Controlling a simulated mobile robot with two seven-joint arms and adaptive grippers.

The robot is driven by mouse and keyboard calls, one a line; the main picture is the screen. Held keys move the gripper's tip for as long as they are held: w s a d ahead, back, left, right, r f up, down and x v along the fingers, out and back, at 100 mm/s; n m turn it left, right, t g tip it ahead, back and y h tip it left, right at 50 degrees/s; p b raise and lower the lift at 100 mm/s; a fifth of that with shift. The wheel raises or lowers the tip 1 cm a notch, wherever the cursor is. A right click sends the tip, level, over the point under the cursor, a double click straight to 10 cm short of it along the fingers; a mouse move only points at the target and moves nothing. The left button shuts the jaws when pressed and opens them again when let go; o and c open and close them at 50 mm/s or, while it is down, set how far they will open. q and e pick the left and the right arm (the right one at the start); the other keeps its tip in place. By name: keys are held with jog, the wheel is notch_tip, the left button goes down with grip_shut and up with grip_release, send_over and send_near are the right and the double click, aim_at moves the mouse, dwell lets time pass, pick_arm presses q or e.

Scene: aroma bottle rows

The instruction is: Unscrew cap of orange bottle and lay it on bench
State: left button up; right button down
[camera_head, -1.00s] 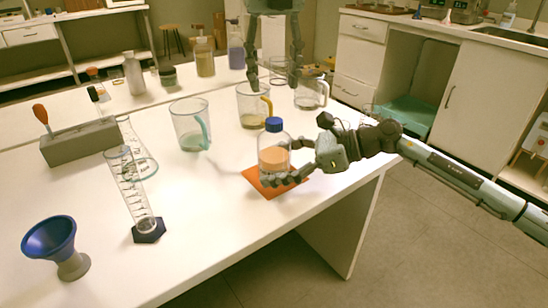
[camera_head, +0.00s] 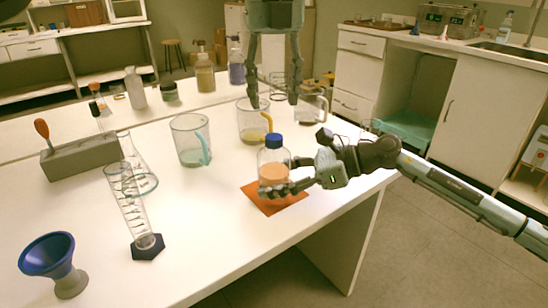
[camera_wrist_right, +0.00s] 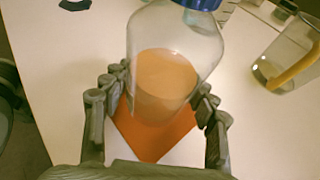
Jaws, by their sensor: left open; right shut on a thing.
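The orange bottle (camera_head: 273,172) is clear, holds orange liquid and wears a blue cap (camera_head: 275,141). My right gripper (camera_head: 283,179) is shut around its lower body and holds it upright above the orange mat (camera_head: 271,204). In the right wrist view the bottle (camera_wrist_right: 166,75) sits between my right fingers (camera_wrist_right: 160,108), with the cap (camera_wrist_right: 200,3) cut off at the top edge. My left gripper (camera_head: 273,100) is open and empty, pointing down behind and above the bottle, over the beakers.
A graduated cylinder (camera_head: 133,210), a blue funnel (camera_head: 47,255) and a grey rack (camera_head: 80,158) stand further left. The front-middle of the bench (camera_head: 205,240) is clear.

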aim_at(274, 136)
pick_arm(q)
jog(key=m, duration=0.7)
jog(key=shift+d, duration=0.1)
jog(key=m, duration=1.4)
jog(key=shift+s+m, duration=0.1)
jog(key=shift+m, duration=0.3)
jog(key=m, duration=1.4)
jog(key=shift+m, duration=0.3)
jog(key=m, duration=0.7)
jog(key=shift+m, duration=0.4)
jog(key=shift+f+m, duration=0.3)
jog(key=shift+f, duration=3.7)
